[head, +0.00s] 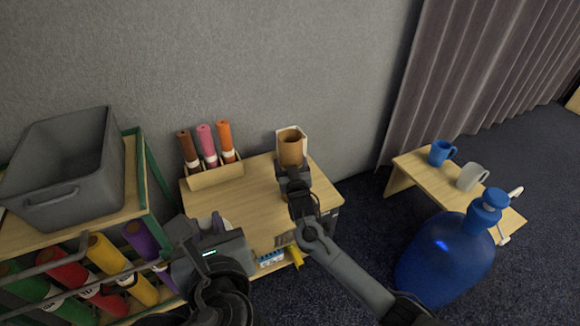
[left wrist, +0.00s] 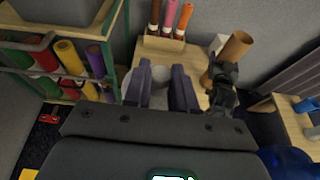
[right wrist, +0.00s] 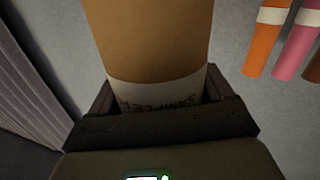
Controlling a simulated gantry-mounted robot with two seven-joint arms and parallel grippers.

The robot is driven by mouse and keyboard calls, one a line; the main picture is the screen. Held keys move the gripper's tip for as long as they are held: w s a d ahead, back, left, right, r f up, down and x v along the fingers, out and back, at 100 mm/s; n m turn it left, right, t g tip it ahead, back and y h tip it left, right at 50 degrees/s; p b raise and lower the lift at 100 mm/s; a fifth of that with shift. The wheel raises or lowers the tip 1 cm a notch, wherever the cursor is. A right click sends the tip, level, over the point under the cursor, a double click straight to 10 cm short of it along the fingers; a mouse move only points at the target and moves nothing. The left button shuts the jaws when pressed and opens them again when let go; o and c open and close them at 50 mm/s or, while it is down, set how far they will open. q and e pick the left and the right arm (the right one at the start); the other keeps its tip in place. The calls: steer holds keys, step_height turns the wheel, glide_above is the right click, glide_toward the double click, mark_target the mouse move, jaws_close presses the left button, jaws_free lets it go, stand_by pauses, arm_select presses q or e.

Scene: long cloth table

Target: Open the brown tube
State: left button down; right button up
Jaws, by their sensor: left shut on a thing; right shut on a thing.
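A light-brown tube (head: 291,152) with a white printed label stands about upright over the back right of the wooden table. My right gripper (head: 293,172) is shut around its labelled lower part; the right wrist view shows the tube (right wrist: 150,45) between the fingers. The tube's upper end looks like a hollow rim in the head view. My left gripper (head: 206,226) is to the left and nearer, over the table's front left, apart from the tube. It is shut on a pale round thing (left wrist: 159,97), mostly hidden by the fingers, so I cannot tell what it is.
A wooden holder (head: 215,177) carries dark-brown, pink and orange tubes at the table's back left. A grey bin (head: 66,175) sits on the rack at left, above coloured rolls. The table's middle (head: 255,195) is clear. At right are a small table with mugs and a blue bottle (head: 445,262).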

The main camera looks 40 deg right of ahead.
steer(key=shift+w, duration=0.1)
steer(key=o, duration=1.5)
steer(key=shift+o, duration=0.2)
steer(key=shift+r, duration=0.1)
